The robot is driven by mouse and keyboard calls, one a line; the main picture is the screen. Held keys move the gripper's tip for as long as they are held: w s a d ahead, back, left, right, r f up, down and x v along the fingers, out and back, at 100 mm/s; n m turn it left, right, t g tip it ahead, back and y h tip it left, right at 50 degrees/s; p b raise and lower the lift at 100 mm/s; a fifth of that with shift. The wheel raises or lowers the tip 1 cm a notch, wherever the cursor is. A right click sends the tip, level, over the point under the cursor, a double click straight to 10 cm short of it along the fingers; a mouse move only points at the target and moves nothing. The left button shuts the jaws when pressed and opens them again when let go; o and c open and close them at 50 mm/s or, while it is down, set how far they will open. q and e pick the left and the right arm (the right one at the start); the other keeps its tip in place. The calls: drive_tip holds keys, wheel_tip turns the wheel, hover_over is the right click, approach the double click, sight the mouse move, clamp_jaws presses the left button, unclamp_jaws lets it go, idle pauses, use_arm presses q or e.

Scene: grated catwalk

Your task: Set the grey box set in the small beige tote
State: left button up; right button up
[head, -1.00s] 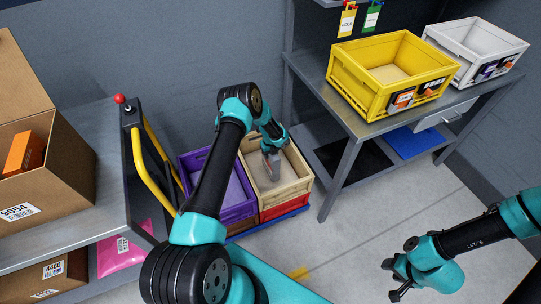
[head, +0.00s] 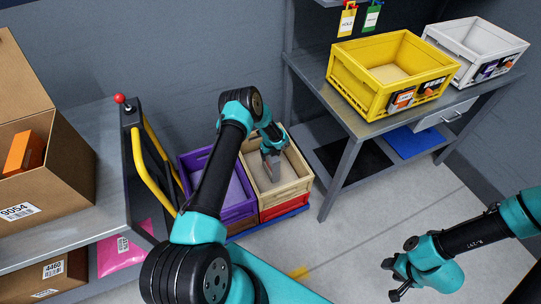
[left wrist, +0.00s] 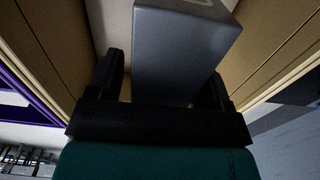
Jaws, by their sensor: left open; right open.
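The grey box (head: 272,168) stands inside the small beige tote (head: 302,184) on the low cart. In the left wrist view the grey box (left wrist: 182,58) is between my open left fingers, with a gap visible beside the left finger. My left gripper (left wrist: 160,88) reaches down into the tote, and the tote's walls (left wrist: 285,50) show on both sides. In the head view my left gripper (head: 271,148) is at the top of the box. The box's lower end is not clear. My right gripper (head: 392,280) is open and empty above the floor at lower right.
A purple tote (head: 238,211) stands just left of the beige tote, and a red tote (head: 285,208) is beneath it. A yellow tote (head: 370,103) and a white tote (head: 505,53) stand on the table. A cardboard box (head: 60,190) is at left.

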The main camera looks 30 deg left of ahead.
use_arm(q)
wheel_tip(320, 180, up, 12)
drive_tip(key=shift+r, duration=0.15)
idle(0.6)
idle(0.3)
drive_tip(key=s+d+n+h, duration=0.4)
drive_tip(key=s+d+n, duration=0.9)
drive_tip(key=s+d, duration=0.15)
drive_tip(key=s+d+r+n, duration=0.2)
drive_tip(key=s+r+n, duration=0.1)
drive_tip(key=s+n, duration=0.4)
drive_tip(key=s+d+r+n, duration=0.2)
drive_tip(key=s+n, duration=0.4)
drive_tip(key=s, duration=0.3)
drive_tip(key=shift+s+d+r+n+t, duration=0.3)
drive_tip(key=shift+r+n+t, duration=0.1)
drive_tip(key=shift+r, duration=0.1)
